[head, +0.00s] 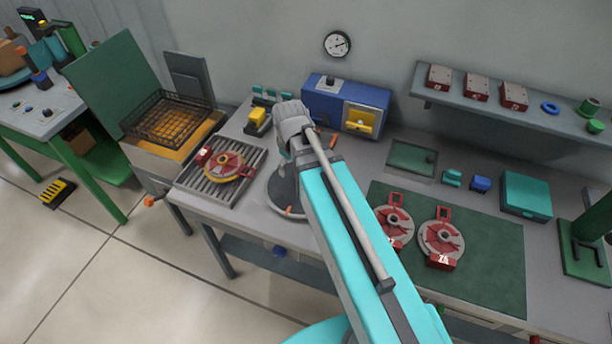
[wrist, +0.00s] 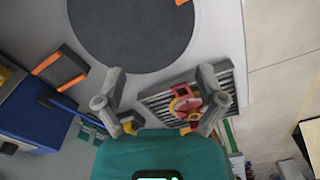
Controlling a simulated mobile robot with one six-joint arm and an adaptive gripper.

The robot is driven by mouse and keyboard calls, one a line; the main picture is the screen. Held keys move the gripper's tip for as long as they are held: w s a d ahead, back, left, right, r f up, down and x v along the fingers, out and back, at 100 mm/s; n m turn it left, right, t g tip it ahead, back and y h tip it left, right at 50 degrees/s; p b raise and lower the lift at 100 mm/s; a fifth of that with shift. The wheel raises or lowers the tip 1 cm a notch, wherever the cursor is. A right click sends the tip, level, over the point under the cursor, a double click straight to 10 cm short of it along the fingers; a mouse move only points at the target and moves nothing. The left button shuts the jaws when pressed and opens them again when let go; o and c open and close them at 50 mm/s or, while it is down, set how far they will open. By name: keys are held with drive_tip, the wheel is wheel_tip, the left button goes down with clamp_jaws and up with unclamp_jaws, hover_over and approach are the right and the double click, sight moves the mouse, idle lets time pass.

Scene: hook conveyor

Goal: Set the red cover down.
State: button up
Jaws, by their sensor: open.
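My gripper (wrist: 160,100) is open, with nothing between its two grey fingers. In the head view its wrist (head: 293,125) is above the table near the dark round plate (head: 285,190), which looks bare; the fingers are mostly hidden there. A round red-and-yellow piece (head: 226,167) with a red block at its edge lies on the slatted rack (head: 240,190); it also shows in the wrist view (wrist: 183,105), near the right finger but apparently below it. Two round grey-and-red pieces, one of them this right one (head: 441,240), lie on the green mat (head: 490,275). I cannot tell which piece is the red cover.
A blue machine (head: 322,98) stands behind the plate. An open oven-like station with a wire basket (head: 168,117) is at left. A wall shelf (head: 460,98) carries three red boxes. A teal box (head: 526,195) stands at right. The right part of the mat is free.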

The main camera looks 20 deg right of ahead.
drive_tip(key=s+d+m, duration=0.2)
drive_tip(key=s+m, duration=0.3)
drive_tip(key=shift+d, duration=0.4)
idle(1.0)
